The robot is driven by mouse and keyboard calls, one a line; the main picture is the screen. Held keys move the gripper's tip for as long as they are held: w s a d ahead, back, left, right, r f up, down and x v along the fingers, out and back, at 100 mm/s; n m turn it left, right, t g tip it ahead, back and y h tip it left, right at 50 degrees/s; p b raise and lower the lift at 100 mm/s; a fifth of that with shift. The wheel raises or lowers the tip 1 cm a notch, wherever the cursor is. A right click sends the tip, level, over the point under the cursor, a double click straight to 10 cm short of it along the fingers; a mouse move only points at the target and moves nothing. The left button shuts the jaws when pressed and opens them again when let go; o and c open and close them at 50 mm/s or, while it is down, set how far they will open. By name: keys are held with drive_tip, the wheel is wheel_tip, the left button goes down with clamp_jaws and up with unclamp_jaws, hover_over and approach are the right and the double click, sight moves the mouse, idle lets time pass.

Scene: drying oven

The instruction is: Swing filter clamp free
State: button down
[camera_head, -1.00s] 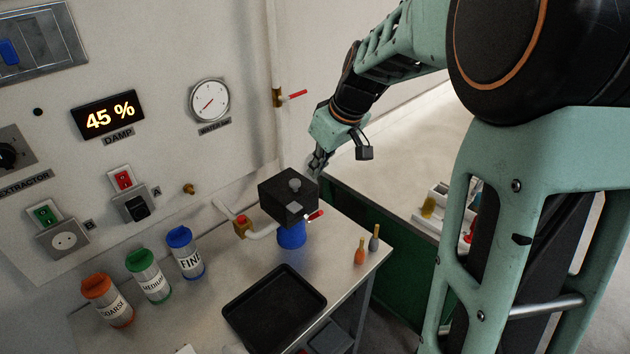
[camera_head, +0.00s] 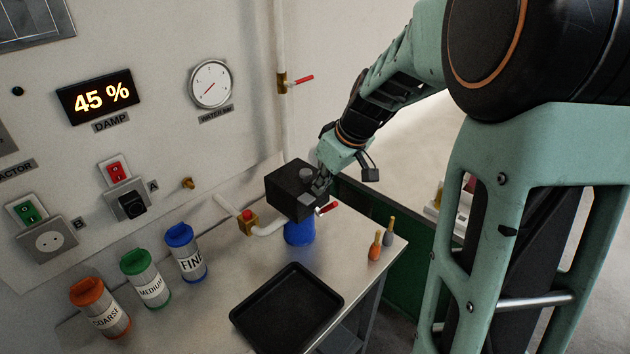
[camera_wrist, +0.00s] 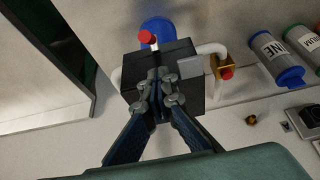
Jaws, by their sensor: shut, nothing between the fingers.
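A black box-shaped filter housing (camera_head: 285,187) sits above a blue cup (camera_head: 299,232) on the metal bench. A short red-tipped lever (camera_head: 328,208) sticks out from its right side and is likely the clamp. It also shows in the wrist view (camera_wrist: 147,38), beyond my fingers. A small grey plate (camera_wrist: 190,66) is on the housing. My gripper (camera_head: 321,186) is shut and empty at the housing's right side. In the wrist view my fingertips (camera_wrist: 158,88) lie over the housing, short of the red lever. I cannot tell if they touch it.
A white pipe with a brass red-capped fitting (camera_head: 248,218) joins the housing at the left. A black tray (camera_head: 288,306) lies in front. Orange, green and blue-lidded jars stand left. Two small-handled tools (camera_head: 375,246) stand right. A red-handled wall valve (camera_head: 298,80) is above.

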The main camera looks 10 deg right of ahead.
sight(326, 209)
drive_tip(key=shift+s+d+f, duration=0.65)
drive_tip(key=shift+s+f, duration=0.25)
drive_tip(key=shift+f+b, duration=0.15)
drive_tip(key=shift+b, duration=0.7)
drive_tip(key=shift+s+d+y+b, duration=0.1)
drive_tip(key=shift+y+b, duration=0.2)
drive_tip(key=shift+b, duration=0.25)
